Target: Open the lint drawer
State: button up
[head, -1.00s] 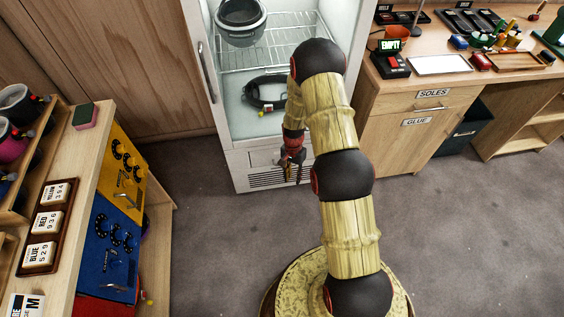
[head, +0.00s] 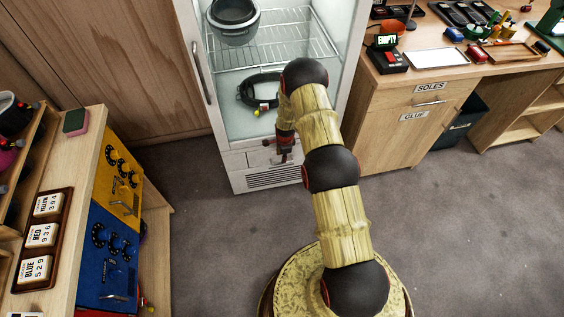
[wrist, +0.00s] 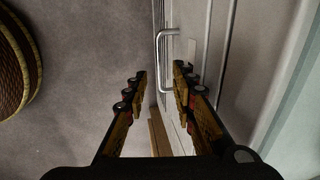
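The lint drawer (head: 260,159) is a small white front low on the white cabinet, above the vent grille. It looks shut, and my gripper hides part of it. In the wrist view a silver bar handle (wrist: 160,62) stands out from the white front. My gripper (head: 284,157) is right in front of the drawer in the head view. In the wrist view my gripper (wrist: 159,76) is open, with one finger on each side of the handle's line. Nothing is held. I cannot tell whether the fingertips reach the handle.
The white cabinet (head: 226,165) holds a pot (head: 233,22) and a black harness-like item (head: 258,92) inside. A shelf unit with yellow and blue panels (head: 118,180) stands at the left. A wooden workbench (head: 395,125) stands at the right. Grey floor between is clear.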

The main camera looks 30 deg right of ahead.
jog(key=f, duration=0.2)
jog(key=f+b, duration=0.1)
jog(key=f, duration=0.1)
jog(key=w+f+b, duration=0.1)
jog(key=f, duration=0.1)
jog(key=shift+d+f, duration=0.15)
jog(key=shift+f, duration=0.2)
jog(key=shift+c, duration=0.8)
grip_shut()
